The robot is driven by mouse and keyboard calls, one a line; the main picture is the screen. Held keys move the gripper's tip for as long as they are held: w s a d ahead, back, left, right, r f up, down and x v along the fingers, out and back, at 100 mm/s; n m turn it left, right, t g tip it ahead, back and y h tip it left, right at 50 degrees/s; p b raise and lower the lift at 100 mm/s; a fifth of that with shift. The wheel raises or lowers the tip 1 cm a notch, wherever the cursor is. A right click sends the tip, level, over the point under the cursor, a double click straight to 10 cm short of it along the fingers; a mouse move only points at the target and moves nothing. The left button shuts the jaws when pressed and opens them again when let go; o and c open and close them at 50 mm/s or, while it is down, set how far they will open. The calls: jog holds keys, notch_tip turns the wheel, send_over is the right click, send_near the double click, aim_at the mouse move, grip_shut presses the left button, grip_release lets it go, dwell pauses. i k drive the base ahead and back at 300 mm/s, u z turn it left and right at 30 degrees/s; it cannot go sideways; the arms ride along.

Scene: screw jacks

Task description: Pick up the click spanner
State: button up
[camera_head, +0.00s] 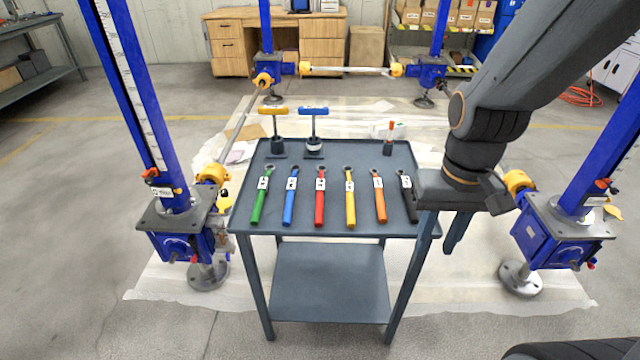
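Several spanners lie in a row on the dark grey table (335,170), ring ends away from me, each with a small white label. From left to right they are a green spanner (259,204), a blue spanner (289,205), a red spanner (320,205), a yellow spanner (350,207), an orange spanner (379,203) and a black spanner (409,200). The labels are too small to read, so I cannot tell which is the click spanner. My gripper (441,232) points down at the table's right edge, right of the black spanner, its fingers apart and empty.
A yellow T-handle tool (274,112), a blue T-handle tool (314,112) and a small orange-topped holder (389,139) stand at the table's back. Blue screw jacks (181,235) (556,232) flank the table. The strip in front of the T-handles is clear.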

aim_at(292, 182)
jog(key=k, duration=0.5)
jog(key=u, duration=1.95)
jog(key=i, duration=1.2)
jog(key=z, duration=1.95)
